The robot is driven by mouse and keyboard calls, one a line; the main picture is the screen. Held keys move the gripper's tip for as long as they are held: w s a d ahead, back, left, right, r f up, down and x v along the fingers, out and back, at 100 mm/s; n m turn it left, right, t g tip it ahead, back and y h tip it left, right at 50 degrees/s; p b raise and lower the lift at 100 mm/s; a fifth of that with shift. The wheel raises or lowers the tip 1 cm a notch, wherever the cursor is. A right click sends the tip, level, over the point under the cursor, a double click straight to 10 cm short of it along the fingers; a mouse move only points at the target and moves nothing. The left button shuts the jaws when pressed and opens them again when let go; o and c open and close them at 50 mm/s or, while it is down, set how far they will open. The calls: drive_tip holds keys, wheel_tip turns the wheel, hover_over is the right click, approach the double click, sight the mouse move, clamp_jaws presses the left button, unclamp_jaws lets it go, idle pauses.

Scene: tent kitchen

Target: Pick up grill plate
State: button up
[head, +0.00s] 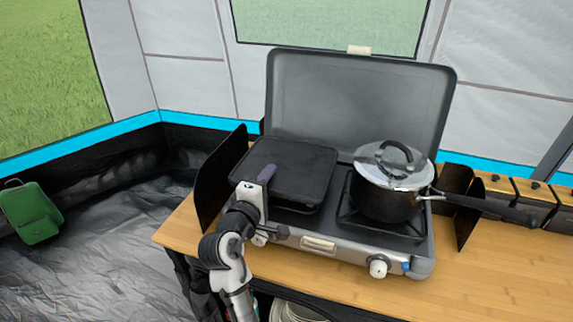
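The grill plate (292,160) is a flat, dark, square plate lying on the left burner of the grey camp stove (345,249). My gripper (266,176) is at the plate's front left edge, in front of it in this view. Its purple-grey finger overlaps the plate's near left part. I cannot tell whether the finger touches the plate or is above it. The second finger is hidden, so the opening does not show.
A black pot (384,200) with a glass lid stands on the right burner, its handle pointing right. The open stove lid (358,100) stands behind. Dark windshields (219,180) flank the stove. Black boxes (533,203) stand at right. The wooden table (490,270) is clear at front right.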

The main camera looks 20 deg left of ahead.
clamp_jaws()
drive_tip(key=shift+r, duration=0.15)
